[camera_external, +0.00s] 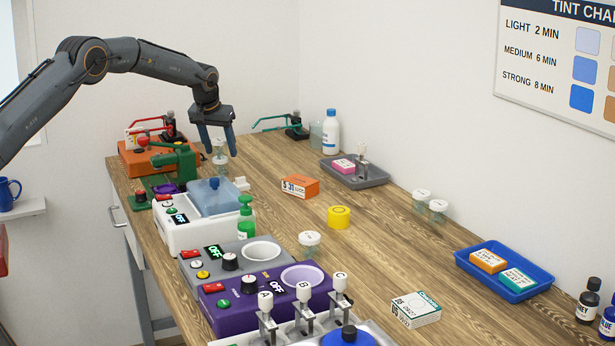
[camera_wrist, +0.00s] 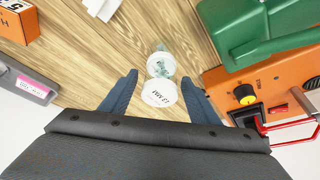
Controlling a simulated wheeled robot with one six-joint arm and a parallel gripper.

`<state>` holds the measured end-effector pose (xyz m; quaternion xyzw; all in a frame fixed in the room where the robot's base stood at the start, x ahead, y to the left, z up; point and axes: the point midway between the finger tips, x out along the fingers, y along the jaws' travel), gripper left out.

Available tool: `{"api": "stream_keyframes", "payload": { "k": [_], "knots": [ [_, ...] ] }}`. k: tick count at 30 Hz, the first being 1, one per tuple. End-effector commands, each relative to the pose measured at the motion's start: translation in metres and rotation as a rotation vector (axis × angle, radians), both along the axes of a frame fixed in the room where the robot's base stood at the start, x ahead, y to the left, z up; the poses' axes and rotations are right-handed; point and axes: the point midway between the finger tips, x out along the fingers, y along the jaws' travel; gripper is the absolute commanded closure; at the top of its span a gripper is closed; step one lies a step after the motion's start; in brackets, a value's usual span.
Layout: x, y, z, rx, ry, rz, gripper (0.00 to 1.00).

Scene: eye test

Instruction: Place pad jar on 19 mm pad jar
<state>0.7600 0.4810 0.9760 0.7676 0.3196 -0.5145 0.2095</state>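A pad jar (camera_external: 219,143) with a white lid appears right above another white-lidded jar (camera_external: 221,160), seemingly stacked on it. In the wrist view the nearer lid (camera_wrist: 158,93) carries upside-down print that looks like 23 MM. It overlaps the lower jar's lid (camera_wrist: 161,67), whose own label I cannot read. My gripper (camera_external: 221,154) points down with one blue finger on each side of the upper jar. In the wrist view my gripper (camera_wrist: 159,77) is open, with a gap between each finger and the lid. The contact between the jars is not clear.
A green and orange machine (camera_wrist: 250,80) stands close on the right in the wrist view. A white block (camera_external: 241,184) and a blue-lidded white bath (camera_external: 190,232) stand nearby. Other jars (camera_external: 309,239) (camera_external: 422,195) stand farther off.

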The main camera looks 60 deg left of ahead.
Motion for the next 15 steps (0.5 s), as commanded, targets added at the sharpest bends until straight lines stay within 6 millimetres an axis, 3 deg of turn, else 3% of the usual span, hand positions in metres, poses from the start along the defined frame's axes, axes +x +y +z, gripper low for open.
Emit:
{"api": "stream_keyframes", "payload": {
  "k": [8, 15],
  "knots": [
    [0.000, 0.000, 0.005, 0.001, -0.001, 0.000, 0.44],
    [-0.008, -0.009, 0.034, 0.002, -0.003, 0.000, 0.44]
  ]
}}
